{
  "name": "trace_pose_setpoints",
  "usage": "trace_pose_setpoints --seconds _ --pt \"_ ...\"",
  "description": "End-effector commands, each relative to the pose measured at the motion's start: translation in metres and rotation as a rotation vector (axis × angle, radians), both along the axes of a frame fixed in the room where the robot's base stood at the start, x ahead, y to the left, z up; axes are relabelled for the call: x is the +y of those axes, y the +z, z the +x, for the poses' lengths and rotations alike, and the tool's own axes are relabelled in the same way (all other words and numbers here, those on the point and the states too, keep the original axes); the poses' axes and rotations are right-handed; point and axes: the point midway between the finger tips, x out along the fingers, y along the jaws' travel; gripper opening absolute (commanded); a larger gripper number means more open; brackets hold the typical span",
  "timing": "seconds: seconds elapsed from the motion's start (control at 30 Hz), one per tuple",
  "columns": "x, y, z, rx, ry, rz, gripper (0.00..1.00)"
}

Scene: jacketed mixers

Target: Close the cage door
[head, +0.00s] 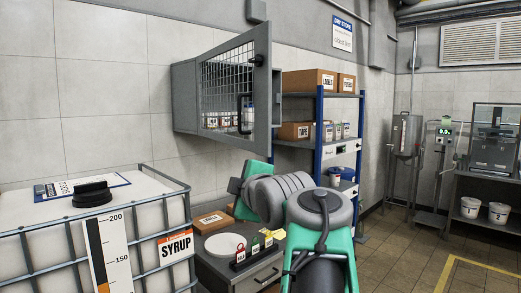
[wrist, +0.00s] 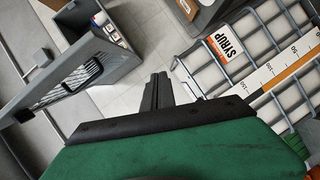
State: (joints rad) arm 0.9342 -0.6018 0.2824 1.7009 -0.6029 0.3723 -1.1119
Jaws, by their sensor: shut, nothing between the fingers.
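The grey wall cage (head: 184,98) hangs on the tiled wall in the head view, with small boxes and jars inside. Its mesh door (head: 262,85) stands open, swung out towards me, with a black handle (head: 243,110) on it. In the wrist view the door (wrist: 50,95) is at the upper left, and the open cage shows boxes inside. My gripper (wrist: 159,77) is shut and empty, pointing at the wall and apart from the door. In the head view my arm is below and right of the cage; the fingertips cannot be made out there.
A caged white tank marked SYRUP (head: 175,248) stands at the left front. A low bench (head: 222,265) with a box and a round plate is below the cage. Blue-post shelves (head: 319,125) with cartons stand right of the cage. The floor at right is open.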

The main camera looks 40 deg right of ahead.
Motion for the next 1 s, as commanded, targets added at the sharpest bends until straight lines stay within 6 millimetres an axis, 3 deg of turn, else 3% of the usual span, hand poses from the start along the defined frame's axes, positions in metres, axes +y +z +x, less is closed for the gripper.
trace_pose_setpoints --seconds 0.03,0.1,0.2,0.37,0.77,0.83,1.0 --pt "-0.015 0.033 -0.014 -0.029 -0.018 -0.118 0.0" --pt "-0.025 0.068 -0.028 -0.051 -0.028 -0.265 0.0" --pt "-0.03 0.095 -0.038 -0.059 -0.034 -0.386 0.0" --pt "-0.035 0.102 -0.025 -0.063 -0.029 -0.407 0.0" --pt "-0.071 0.101 0.053 -0.059 -0.029 -0.401 0.0" --pt "-0.088 0.103 0.048 -0.058 -0.04 -0.404 0.0" --pt "-0.107 0.1 0.044 -0.059 -0.037 -0.403 0.0"
